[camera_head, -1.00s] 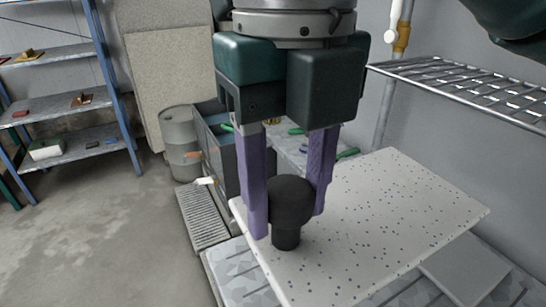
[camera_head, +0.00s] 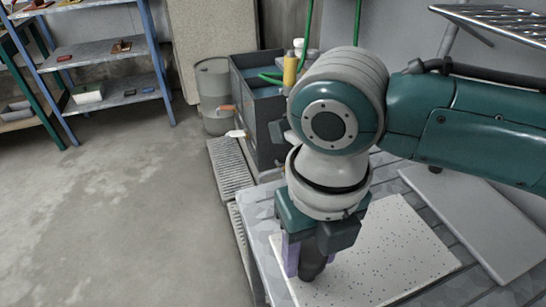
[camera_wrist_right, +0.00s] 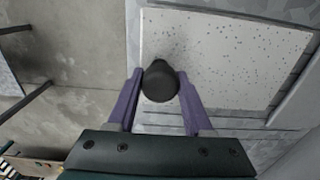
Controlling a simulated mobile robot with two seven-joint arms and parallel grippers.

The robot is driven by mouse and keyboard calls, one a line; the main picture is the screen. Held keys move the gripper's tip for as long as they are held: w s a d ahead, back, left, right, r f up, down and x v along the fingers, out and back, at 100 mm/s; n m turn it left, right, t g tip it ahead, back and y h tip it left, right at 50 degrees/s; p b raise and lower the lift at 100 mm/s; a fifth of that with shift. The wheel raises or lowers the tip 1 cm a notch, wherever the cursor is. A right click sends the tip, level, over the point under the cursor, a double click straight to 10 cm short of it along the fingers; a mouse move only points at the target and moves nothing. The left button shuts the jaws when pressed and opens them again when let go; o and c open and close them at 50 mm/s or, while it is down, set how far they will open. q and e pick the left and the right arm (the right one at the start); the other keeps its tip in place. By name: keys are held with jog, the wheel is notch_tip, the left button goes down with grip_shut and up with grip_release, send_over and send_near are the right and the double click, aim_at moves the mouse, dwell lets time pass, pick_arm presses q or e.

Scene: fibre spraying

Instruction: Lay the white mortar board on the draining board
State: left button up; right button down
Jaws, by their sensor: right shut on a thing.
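The white mortar board (camera_head: 395,250), speckled with dark dots, is a flat square with a black knob handle (camera_head: 312,268). It lies flat at or just above the grey ribbed draining board (camera_head: 262,225); I cannot tell whether they touch all along. My right gripper (camera_head: 302,262) points down with its purple fingers shut around the knob. In the right wrist view the knob (camera_wrist_right: 160,84) sits between the fingertips (camera_wrist_right: 160,90), and the board (camera_wrist_right: 235,60) spreads beyond it. My right arm hides part of the board. My left gripper is not in view.
A plain grey slab (camera_head: 475,215) lies right of the board by the wall. A dark tank (camera_head: 262,120) and a grey drum (camera_head: 214,95) stand behind. Blue-framed shelves (camera_head: 105,55) stand far left. The floor at left is clear.

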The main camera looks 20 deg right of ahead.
jog(key=shift+f, duration=0.2)
jog(key=shift+c, duration=1.5)
grip_release()
jog(key=shift+r, duration=0.15)
